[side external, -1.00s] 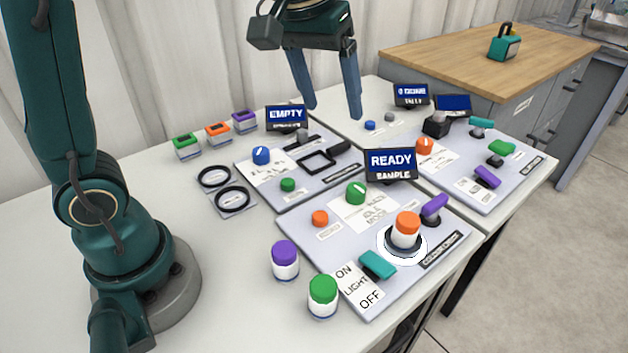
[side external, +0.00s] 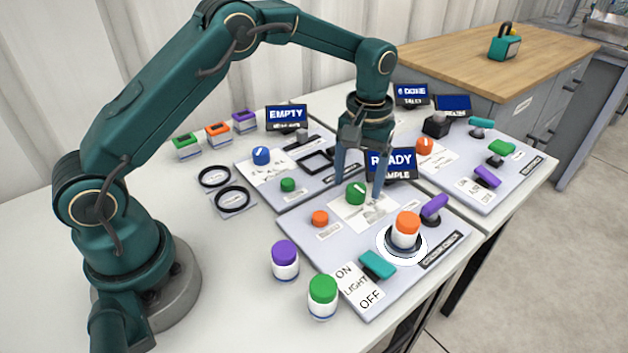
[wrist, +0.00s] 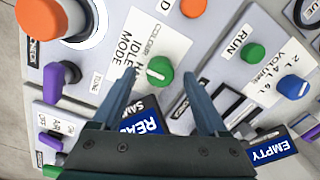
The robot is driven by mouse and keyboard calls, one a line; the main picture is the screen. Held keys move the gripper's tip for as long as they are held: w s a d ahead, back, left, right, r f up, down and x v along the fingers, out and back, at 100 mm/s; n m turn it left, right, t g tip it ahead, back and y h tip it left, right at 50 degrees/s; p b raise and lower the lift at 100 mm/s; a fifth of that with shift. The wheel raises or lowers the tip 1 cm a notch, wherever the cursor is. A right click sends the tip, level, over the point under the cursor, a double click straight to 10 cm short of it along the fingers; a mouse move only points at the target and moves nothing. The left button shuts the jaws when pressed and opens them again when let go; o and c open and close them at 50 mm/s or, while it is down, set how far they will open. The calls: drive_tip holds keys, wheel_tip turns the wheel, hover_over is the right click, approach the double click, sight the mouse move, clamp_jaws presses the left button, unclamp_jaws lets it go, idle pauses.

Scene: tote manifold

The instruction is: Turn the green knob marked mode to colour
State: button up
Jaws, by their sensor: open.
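The green knob (side external: 356,193) stands on the front panel beside a white label with mode and colour lettering; it also shows in the wrist view (wrist: 160,71). A white pointer line crosses its top, but I cannot tell surely which mark it points at. My gripper (side external: 358,198) is open and points down over the knob. In the wrist view my gripper's fingertips (wrist: 170,77) are on either side of the knob, with gaps, and nothing is held. The blue READY screen (side external: 392,163) behind is partly hidden by a finger.
An orange-capped jar (side external: 406,230) stands in a white ring on the same panel. An orange button (side external: 320,218), a purple lever (side external: 434,208) and a teal light switch (side external: 378,264) are nearby. Purple-capped (side external: 285,260) and green-capped (side external: 322,296) jars stand in front.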

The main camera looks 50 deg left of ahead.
drive_tip(key=shift+f, duration=0.75)
clamp_jaws()
drive_tip(key=shift+m, duration=0.3)
drive_tip(key=m, duration=0.4)
drive_tip(key=shift+a+r, duration=0.1)
drive_tip(key=m, duration=0.5)
drive_tip(key=shift+m, duration=0.3)
